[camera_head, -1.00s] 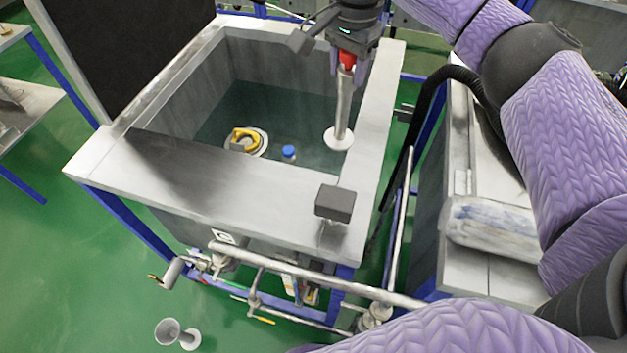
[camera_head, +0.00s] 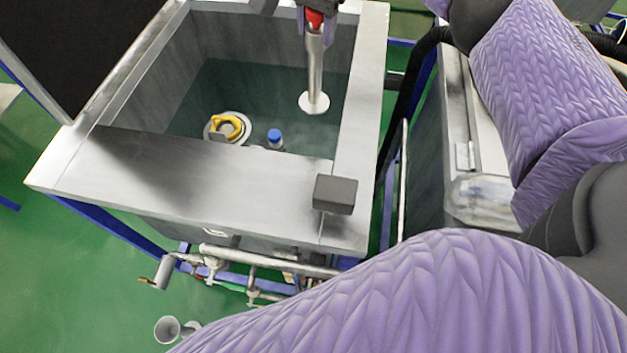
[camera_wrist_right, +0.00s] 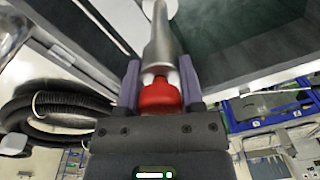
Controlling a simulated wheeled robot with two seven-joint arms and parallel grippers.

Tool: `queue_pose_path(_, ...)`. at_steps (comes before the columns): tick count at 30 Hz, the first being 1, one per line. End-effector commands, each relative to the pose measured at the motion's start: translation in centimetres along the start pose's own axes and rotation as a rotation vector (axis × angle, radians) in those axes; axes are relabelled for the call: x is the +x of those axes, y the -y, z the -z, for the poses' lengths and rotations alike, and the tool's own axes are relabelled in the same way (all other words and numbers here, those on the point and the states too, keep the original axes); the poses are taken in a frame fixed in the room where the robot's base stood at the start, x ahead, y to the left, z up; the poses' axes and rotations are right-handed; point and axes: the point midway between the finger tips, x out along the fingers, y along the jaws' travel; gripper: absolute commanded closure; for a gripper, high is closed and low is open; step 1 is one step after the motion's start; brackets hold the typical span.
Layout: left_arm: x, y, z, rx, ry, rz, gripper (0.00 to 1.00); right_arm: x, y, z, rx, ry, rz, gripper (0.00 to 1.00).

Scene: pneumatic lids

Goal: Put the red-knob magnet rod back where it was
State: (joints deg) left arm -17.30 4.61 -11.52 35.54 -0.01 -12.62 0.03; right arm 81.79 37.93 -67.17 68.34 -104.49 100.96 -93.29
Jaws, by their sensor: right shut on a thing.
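My right gripper (camera_head: 314,14) is at the top of the head view, its body mostly cut off by the frame edge. It is shut on the magnet rod (camera_head: 314,60) at its red knob, which shows between the two fingers in the right wrist view (camera_wrist_right: 159,95). The grey metal rod hangs down from the gripper, slightly tilted, and ends in a pale round disc (camera_head: 314,102). The disc is over the open tank (camera_head: 222,172), near its right wall, apart from the rim. My left gripper is not in view.
Inside the tank are a yellow-handled round item (camera_head: 226,127) and a blue-capped bottle (camera_head: 274,139). A dark block (camera_head: 335,194) stands on the tank's front right corner. A dark raised lid (camera_head: 75,40) is at left. Pipes (camera_head: 265,262) run along the front.

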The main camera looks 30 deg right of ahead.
Motion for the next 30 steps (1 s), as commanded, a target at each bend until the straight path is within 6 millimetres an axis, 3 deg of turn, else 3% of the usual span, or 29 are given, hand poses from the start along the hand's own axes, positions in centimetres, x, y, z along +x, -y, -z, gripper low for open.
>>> queue_pose_path(11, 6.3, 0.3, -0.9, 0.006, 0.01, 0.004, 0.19, 6.8, -0.2, -0.1, 0.0, 0.005, -0.008, 1.0)
queue_pose_path(22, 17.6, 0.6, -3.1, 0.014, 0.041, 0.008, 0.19, 19.5, -0.5, -0.3, 0.0, 0.021, -0.034, 1.0)
queue_pose_path(25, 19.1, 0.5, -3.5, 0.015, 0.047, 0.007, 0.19, 21.3, -0.5, -0.3, 0.0, 0.023, -0.039, 1.0)
queue_pose_path(30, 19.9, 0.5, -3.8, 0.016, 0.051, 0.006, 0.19, 22.8, -0.5, -0.3, 0.0, 0.026, -0.042, 1.0)
